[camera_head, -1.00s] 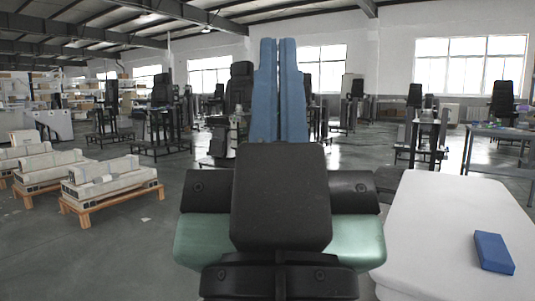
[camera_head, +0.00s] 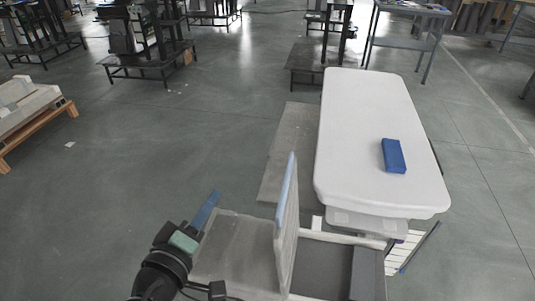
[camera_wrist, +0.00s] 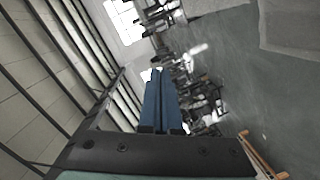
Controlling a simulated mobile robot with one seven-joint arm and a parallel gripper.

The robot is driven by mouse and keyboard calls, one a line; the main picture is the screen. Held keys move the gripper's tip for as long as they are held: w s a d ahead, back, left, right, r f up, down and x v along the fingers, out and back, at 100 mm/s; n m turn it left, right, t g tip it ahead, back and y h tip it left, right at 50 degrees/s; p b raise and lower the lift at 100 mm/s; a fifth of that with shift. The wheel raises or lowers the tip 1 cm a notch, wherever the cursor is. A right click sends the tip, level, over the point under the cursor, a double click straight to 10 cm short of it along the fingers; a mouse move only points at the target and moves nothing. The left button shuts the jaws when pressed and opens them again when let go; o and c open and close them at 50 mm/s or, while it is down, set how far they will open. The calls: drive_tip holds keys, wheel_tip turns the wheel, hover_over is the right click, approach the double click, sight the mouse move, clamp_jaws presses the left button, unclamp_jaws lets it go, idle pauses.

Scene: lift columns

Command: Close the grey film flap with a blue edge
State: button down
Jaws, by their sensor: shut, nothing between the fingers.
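The grey film flap (camera_head: 286,235) with a blue edge stands nearly upright at the bottom middle of the head view, its blue edge at the top. It rises beside an open dark compartment (camera_head: 322,264) on its right. A flat grey surface (camera_head: 235,250) lies on its left. My gripper (camera_head: 207,208) is left of the flap, apart from it, with its blue fingers together and empty. In the wrist view the shut blue fingers (camera_wrist: 160,100) point away into the room, and the flap does not show.
A white rounded table top (camera_head: 365,125) with a blue block (camera_head: 393,156) on it stands beyond the compartment. A striped white item (camera_head: 405,252) lies right of it. Pale stacked parts on a wooden pallet (camera_head: 35,120) are far left.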

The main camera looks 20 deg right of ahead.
drive_tip(key=s+n+h+p, duration=0.3)
drive_tip(key=s+n+p, duration=0.2)
drive_tip(key=s+p, duration=0.25)
drive_tip(key=w+d+r+p, duration=0.1)
drive_tip(key=w+d+p, duration=0.2)
drive_tip(key=d, duration=0.8)
drive_tip(key=shift+w+g, duration=0.3)
drive_tip(key=shift+w, duration=0.6)
